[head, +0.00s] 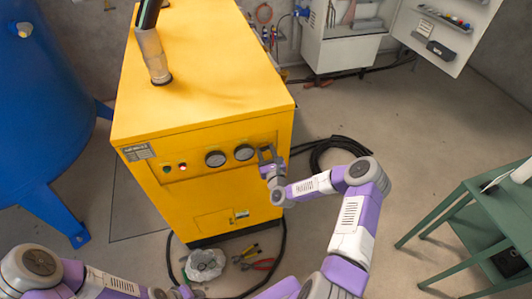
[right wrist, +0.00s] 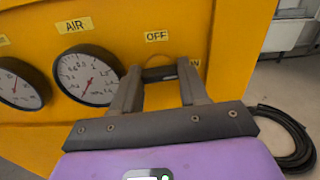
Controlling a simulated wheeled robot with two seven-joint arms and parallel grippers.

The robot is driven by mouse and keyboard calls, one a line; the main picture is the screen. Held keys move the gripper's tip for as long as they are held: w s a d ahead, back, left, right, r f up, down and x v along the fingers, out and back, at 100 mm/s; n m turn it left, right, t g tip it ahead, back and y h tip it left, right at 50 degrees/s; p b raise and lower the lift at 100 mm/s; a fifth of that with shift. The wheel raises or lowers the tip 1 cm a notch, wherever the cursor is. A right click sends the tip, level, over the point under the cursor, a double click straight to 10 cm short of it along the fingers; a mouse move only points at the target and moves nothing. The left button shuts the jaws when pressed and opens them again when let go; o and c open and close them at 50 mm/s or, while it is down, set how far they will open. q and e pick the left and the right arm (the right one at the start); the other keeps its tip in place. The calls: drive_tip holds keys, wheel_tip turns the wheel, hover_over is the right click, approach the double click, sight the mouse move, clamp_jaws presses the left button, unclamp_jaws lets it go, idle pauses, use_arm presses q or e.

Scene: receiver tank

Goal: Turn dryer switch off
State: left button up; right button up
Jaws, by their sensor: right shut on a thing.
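The yellow dryer cabinet (head: 200,80) stands left of centre in the head view, its front panel facing me. The dryer switch (right wrist: 160,73) is a dark knob at the panel's right end, with an OFF label (right wrist: 157,35) above it and a partly covered ON label (right wrist: 195,62) at its right. My right gripper (head: 266,153) is at the switch, its fingers on either side of the knob and shut on it. The knob's exact angle is hard to tell. My left arm shows at the lower left; its gripper is not visible.
Two gauges (head: 215,158) (head: 244,152) sit left of the switch. A blue tank (head: 40,90) stands at the left, a green table (head: 490,215) at the right. Pliers (head: 262,264) and a bag (head: 205,264) lie on the floor. A black hose (head: 335,142) coils right of the cabinet.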

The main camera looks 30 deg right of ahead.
drive_tip(key=n+b, duration=0.1)
drive_tip(key=n, duration=0.3)
drive_tip(key=shift+f+b, duration=0.1)
drive_tip(key=shift+b, duration=0.3)
drive_tip(key=n+b, duration=0.2)
drive_tip(key=n, duration=0.2)
drive_tip(key=shift+n, duration=0.3)
drive_tip(key=n+b, duration=0.2)
drive_tip(key=n, duration=0.2)
drive_tip(key=shift+n, duration=0.3)
drive_tip(key=shift+n+b, duration=0.9)
drive_tip(key=shift+n, duration=1)
drive_tip(key=o, duration=0.8)
